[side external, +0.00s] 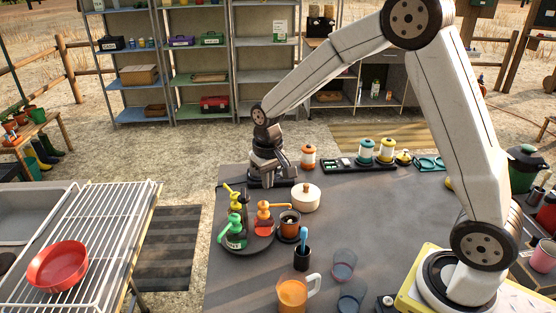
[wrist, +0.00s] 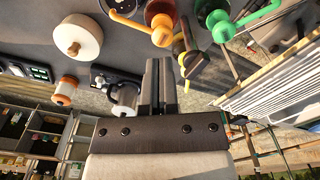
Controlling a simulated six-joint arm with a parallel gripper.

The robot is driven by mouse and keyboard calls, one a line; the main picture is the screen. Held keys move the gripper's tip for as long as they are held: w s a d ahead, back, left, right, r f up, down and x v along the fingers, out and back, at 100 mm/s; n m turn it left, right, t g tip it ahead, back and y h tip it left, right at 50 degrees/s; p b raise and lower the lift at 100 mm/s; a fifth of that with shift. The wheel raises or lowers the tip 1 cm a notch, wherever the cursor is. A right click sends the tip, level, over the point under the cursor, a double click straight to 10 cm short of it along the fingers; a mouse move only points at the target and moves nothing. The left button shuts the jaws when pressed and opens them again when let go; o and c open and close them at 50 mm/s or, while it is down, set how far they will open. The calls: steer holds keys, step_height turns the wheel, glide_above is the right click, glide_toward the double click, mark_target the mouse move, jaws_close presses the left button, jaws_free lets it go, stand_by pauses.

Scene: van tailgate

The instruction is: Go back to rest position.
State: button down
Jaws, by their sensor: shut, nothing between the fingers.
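My gripper (side external: 273,177) hangs low at the far left part of the grey table (side external: 230,287), pointing down behind a round tray of spray bottles. In the wrist view my gripper (wrist: 160,62) shows its two fingers together with nothing between them. A white lidded pot (side external: 306,197) stands just right of it, and it also shows in the wrist view (wrist: 78,36). A dark base with a white-and-black item, partly hidden by my gripper, is close to the fingers in the wrist view.
The round tray (side external: 245,249) holds green (side external: 233,231), yellow and orange (side external: 264,222) bottles. An orange mug (side external: 293,293), a dark cup with a blue tool (side external: 303,256) and clear glasses stand nearer. Canisters (side external: 366,151) line the back edge. A dish rack (side external: 95,235) with a red bowl (side external: 57,266) is left.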

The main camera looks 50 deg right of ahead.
steer(key=s+a+n+t, duration=0.1)
steer(key=s+n+t, duration=0.1)
steer(key=s, duration=1.4)
steer(key=shift+s+a+n, duration=0.2)
steer(key=shift+n, duration=0.1)
stand_by(0.6)
